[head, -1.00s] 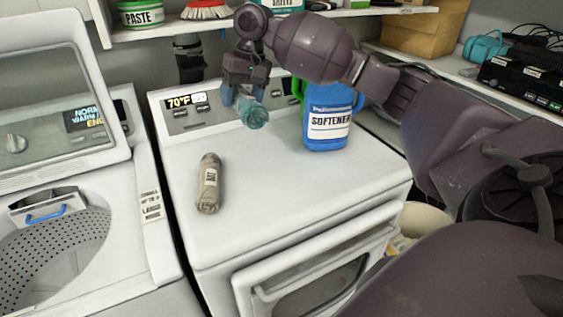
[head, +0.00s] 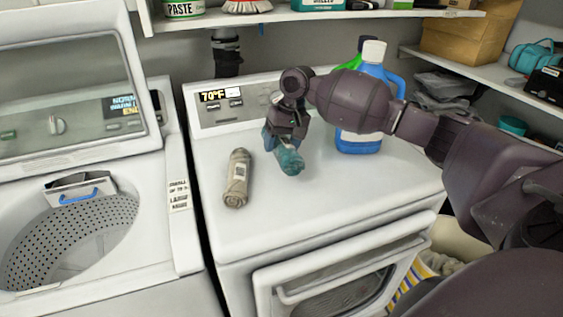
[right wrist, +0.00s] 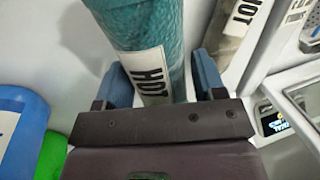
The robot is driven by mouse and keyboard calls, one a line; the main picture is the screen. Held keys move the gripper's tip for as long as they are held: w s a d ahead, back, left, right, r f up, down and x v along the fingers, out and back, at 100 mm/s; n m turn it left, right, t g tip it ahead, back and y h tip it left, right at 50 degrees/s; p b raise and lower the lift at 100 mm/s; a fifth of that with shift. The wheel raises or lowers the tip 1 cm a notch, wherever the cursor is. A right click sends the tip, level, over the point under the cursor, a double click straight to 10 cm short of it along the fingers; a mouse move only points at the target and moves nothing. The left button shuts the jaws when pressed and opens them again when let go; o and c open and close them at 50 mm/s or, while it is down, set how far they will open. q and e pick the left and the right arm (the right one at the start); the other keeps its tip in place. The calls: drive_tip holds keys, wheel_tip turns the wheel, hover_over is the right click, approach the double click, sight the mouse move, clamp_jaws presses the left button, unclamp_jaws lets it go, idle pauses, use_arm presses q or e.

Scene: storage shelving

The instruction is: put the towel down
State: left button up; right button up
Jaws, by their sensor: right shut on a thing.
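A rolled teal towel (head: 291,160) is in my right gripper (head: 280,143), low over the white dryer top (head: 330,200); I cannot tell whether it touches the surface. In the right wrist view the teal towel (right wrist: 145,25) with its HOT label sits between the two blue fingers of the right gripper (right wrist: 155,78). A rolled beige towel (head: 237,178) lies on the dryer top just left of the teal one. It also shows in the right wrist view (right wrist: 232,30). My left gripper is not in view.
A blue softener jug (head: 360,142) stands behind my right arm on the dryer, with a green item beside it. An open washer (head: 75,235) is at left. A shelf (head: 310,16) runs above the dryer's back. The dryer's front top is clear.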

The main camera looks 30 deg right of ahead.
sight(288, 140)
wheel_tip(288, 140, down, 6)
drive_tip(key=shift+r+b, duration=0.15)
drive_tip(key=shift+b, duration=0.2)
drive_tip(key=o, duration=1)
drive_tip(key=shift+o, duration=0.2)
drive_tip(key=p+v, duration=0.1)
drive_tip(key=v, duration=1.1)
drive_tip(key=shift+a+r, duration=0.1)
